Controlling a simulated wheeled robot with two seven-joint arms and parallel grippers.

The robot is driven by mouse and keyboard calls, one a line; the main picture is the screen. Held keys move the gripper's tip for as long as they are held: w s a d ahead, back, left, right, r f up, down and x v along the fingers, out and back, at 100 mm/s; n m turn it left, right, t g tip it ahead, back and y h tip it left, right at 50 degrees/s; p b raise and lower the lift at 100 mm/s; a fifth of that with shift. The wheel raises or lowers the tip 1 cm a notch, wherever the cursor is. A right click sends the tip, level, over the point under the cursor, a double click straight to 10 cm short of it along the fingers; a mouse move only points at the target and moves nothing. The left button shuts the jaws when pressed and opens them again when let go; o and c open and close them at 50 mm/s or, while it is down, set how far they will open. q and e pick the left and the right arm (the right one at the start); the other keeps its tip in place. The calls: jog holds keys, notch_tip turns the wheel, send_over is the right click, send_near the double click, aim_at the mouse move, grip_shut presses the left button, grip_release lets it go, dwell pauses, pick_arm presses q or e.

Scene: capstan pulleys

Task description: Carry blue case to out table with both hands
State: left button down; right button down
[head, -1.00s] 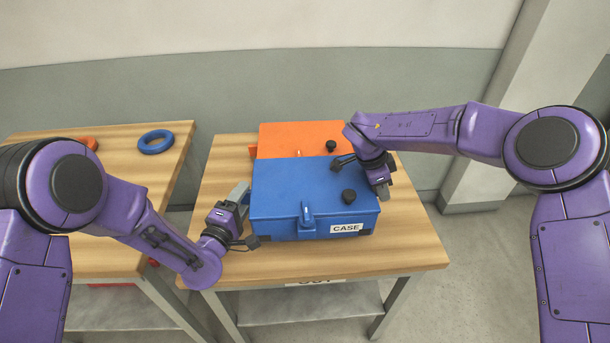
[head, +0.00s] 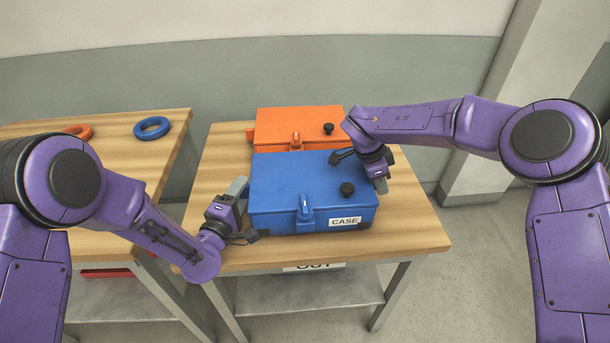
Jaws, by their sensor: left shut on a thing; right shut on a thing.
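The blue case (head: 290,185) with a white CASE label and a black knob is over the table marked OUT (head: 415,238). I cannot tell whether its underside touches the tabletop. My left gripper (head: 246,211) is at the case's left side, shut on it. My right gripper (head: 366,168) is at its right side, shut on it; the grip points themselves are partly hidden.
An orange case (head: 275,125) lies on the same table just behind the blue case. A second table at left holds a blue ring (head: 151,128) and an orange ring (head: 78,131). Bare tabletop shows at the right and front of the out table.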

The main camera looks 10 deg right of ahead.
pick_arm(q)
jog(key=shift+s+f+b, duration=0.15)
jog(key=shift+f+b, duration=0.2)
jog(key=shift+f, duration=0.2)
pick_arm(e)
jog(key=shift+s+f, duration=0.1)
jog(key=shift+f, duration=0.45)
pick_arm(q)
jog(key=c, duration=0.6)
grip_release()
jog(key=shift+c, duration=0.2)
pick_arm(e)
jog(key=c, duration=1.3)
grip_release()
pick_arm(q)
jog(key=shift+o, duration=1.1)
jog(key=shift+w, duration=0.2)
pick_arm(e)
jog(key=shift+o, duration=1.3)
pick_arm(q)
jog(key=shift+s, duration=0.15)
jog(key=v, duration=1.1)
jog(key=shift+s+a, duration=0.2)
jog(key=shift+s, duration=0.15)
pick_arm(e)
jog(key=shift+r, duration=0.1)
jog(key=v, duration=1.2)
